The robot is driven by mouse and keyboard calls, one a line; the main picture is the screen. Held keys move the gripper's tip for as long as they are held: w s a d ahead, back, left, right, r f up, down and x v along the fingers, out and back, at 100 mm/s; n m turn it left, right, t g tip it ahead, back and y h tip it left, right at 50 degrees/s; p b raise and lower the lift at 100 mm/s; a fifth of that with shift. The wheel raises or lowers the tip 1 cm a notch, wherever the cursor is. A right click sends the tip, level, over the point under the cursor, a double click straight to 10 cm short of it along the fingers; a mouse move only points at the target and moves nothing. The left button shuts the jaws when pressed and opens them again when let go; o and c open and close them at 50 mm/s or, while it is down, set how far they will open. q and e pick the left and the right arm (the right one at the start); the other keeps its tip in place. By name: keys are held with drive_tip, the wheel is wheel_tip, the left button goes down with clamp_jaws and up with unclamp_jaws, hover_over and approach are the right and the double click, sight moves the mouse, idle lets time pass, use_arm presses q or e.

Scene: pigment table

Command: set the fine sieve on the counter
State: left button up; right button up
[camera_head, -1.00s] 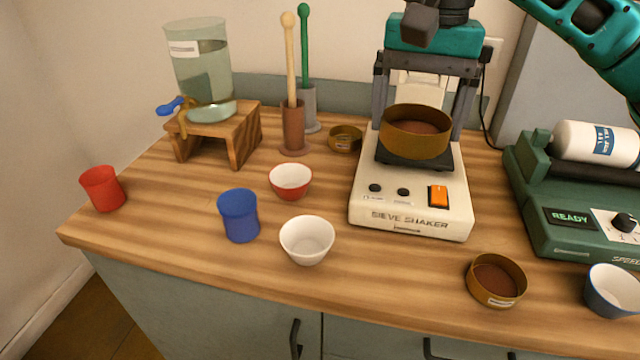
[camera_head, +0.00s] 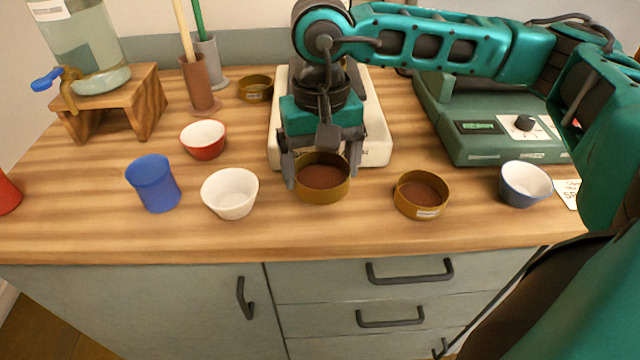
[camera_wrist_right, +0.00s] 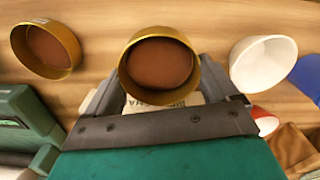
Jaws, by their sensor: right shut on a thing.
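My right gripper (camera_head: 321,172) is shut on a round brass sieve (camera_head: 322,193) with a reddish-brown inside. The sieve is level, in front of the sieve shaker (camera_head: 378,140), low over the counter (camera_head: 300,228); I cannot tell whether it touches. The wrist view shows the held sieve (camera_wrist_right: 160,100) between the fingers. A similar sieve (camera_head: 421,207) stands on the counter to its right, and another small one (camera_head: 256,90) stands at the back left. My arm hides much of the shaker. My left gripper is not in view.
A white bowl (camera_head: 230,195), blue cup (camera_head: 153,185) and red bowl (camera_head: 204,142) stand left of the held sieve. A blue-and-white bowl (camera_head: 525,185) and green machine (camera_head: 490,140) are at right. The counter's front strip is clear.

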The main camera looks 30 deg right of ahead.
sight(320, 180)
drive_tip(key=shift+f, duration=2.2)
drive_tip(key=shift+f+b, duration=0.1)
drive_tip(key=shift+b, duration=0.2)
drive_tip(key=o, duration=0.6)
drive_tip(key=shift+f, duration=0.15)
drive_tip(key=shift+o, duration=1.2)
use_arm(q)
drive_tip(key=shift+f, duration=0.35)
use_arm(e)
drive_tip(key=shift+r, duration=0.6)
use_arm(q)
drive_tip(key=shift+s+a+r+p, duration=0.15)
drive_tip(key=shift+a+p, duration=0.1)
drive_tip(key=shift+p, duration=0.25)
use_arm(e)
wheel_tip(320, 180, up, 11)
drive_tip(key=shift+r, duration=0.2)
